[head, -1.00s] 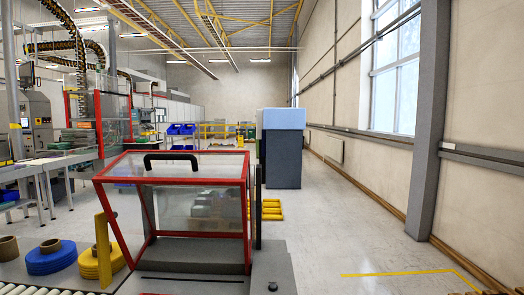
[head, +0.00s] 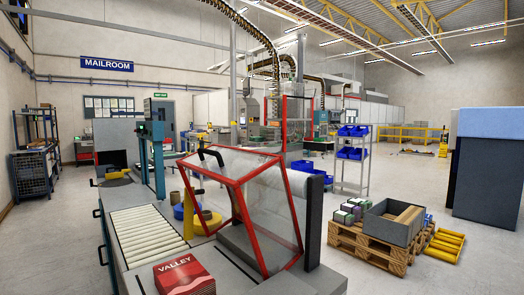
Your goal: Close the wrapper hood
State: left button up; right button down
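The wrapper hood (head: 240,181) is a clear box with a red frame, standing tilted up and open over the grey wrapper bed (head: 236,244) on the conveyor machine. Its black handle (head: 211,156) is at the raised upper left edge. A dark upright post (head: 314,222) stands at its right side. Neither of my grippers shows in the head view.
A roller conveyor (head: 147,233) runs left of the hood, with a red VALLEY stack (head: 184,277) at its near end. A pallet (head: 370,246) with a grey crate stands right.

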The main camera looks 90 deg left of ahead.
aim_at(204, 160)
jog(key=i+j+u, duration=0.15)
jog(key=u, duration=0.25)
jog(key=i+u, duration=0.45)
jog(key=i+l+u, duration=0.1)
jog(key=i+u, duration=0.15)
jog(key=u, duration=0.15)
jog(key=i+l+u, duration=0.15)
jog(key=u, duration=0.3)
jog(key=i+l+u, duration=0.25)
jog(key=u, duration=0.15)
jog(key=i+u, duration=0.2)
jog(key=u, duration=0.25)
jog(key=i+l+u, duration=0.1)
jog(key=u, duration=0.4)
jog(key=i+l+u, duration=0.2)
jog(key=u, duration=0.25)
jog(key=i+l+u, duration=0.15)
jog(key=u, duration=0.35)
jog(key=i+l+u, duration=0.2)
jog(key=k, duration=0.05)
